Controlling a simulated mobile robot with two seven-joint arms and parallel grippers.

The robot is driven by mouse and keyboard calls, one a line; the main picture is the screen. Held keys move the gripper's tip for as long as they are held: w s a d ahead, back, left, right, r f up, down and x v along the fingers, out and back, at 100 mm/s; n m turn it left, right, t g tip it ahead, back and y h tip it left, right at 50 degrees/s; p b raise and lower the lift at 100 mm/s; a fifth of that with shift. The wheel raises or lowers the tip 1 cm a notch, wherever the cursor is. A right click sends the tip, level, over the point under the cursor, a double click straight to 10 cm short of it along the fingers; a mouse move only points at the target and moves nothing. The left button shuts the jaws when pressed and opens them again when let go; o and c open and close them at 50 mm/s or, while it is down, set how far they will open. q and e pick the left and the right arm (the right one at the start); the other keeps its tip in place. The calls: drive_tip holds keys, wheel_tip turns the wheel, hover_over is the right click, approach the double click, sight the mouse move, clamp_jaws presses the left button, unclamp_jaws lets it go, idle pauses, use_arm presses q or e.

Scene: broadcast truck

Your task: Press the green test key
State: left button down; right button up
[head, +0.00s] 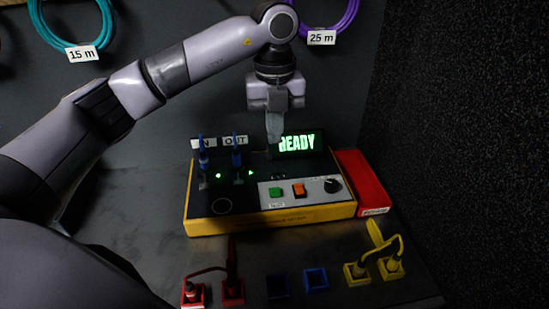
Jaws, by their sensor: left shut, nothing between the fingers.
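The green test key (275,193) is a small square button on the light panel of a yellow-edged tester box (270,223), with a small label below it. An orange switch (299,190) and a black knob (332,185) sit to its right. A lit green display (297,143) at the back of the box reads READY. My left gripper (274,138) points down above the box, shut and empty. Its fingertips are above and behind the green key, apart from it, and overlap the display's left end. My right gripper is not in view.
Two blue plugs (237,158) stand upright at the IN and OUT labels, with green lights beside them. A red box (362,183) adjoins the tester's right side. Red (232,290), blue (316,279) and yellow (391,268) sockets line the front. Coiled cables hang on the wall.

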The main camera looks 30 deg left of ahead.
sight(275, 190)
use_arm(q)
wheel_tip(275, 190, down, 13)
drive_tip(key=shift+f+p, duration=0.1)
drive_tip(key=shift+p, duration=0.7)
drive_tip(key=shift+f, duration=0.1)
